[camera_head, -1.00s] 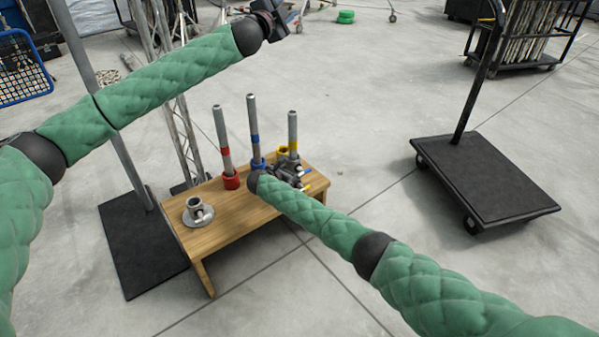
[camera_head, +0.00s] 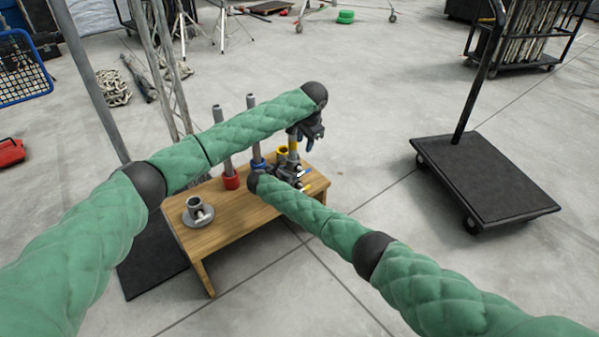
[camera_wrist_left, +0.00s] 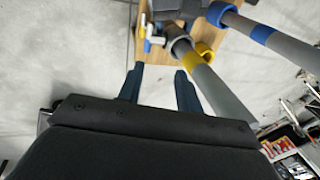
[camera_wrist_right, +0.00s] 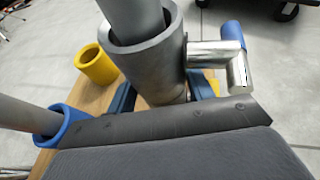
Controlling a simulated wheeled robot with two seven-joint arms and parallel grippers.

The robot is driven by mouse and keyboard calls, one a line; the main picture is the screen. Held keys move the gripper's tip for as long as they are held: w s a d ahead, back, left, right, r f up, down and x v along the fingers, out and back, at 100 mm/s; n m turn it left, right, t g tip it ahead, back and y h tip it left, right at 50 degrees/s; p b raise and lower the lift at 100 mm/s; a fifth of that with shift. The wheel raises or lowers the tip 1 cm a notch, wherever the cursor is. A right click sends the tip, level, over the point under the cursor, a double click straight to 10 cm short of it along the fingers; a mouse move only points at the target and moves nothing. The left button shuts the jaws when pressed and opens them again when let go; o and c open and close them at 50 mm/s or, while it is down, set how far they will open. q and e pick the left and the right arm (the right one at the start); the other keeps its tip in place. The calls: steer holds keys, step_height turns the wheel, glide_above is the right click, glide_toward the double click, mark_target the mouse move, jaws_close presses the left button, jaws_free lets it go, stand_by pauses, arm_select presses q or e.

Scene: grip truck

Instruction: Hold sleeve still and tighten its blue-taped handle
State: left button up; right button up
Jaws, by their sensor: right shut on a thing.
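The grey metal sleeve (camera_wrist_right: 160,70) stands around a grey pole in the right wrist view. Its chrome handle with a blue-taped grip (camera_wrist_right: 233,45) sticks out to the right. My right gripper (camera_head: 288,172) is shut on the sleeve, a finger on each side. My left gripper (camera_head: 304,138) is in the air above the table's right end, beside the yellow-taped pole (camera_head: 293,147). In the left wrist view its two fingers (camera_wrist_left: 159,70) are apart with nothing between them. The blue handle (camera_wrist_left: 147,46) and sleeve (camera_wrist_left: 177,40) show just beyond the fingertips, not touching them.
Poles stand in the red and blue collars. A black cart (camera_head: 485,180) stands right, with clear floor between.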

mark_target(299, 174)
arm_select(q)
steer(key=shift+g, duration=0.6)
steer(key=f, duration=0.4)
steer(key=a+f, duration=0.1)
steer(key=f, duration=0.9)
steer(key=shift+w+a, duration=0.2)
steer(key=shift+a, duration=0.2)
steer(key=shift+c, duration=0.2)
steer(key=shift+r, duration=0.1)
jaws_close()
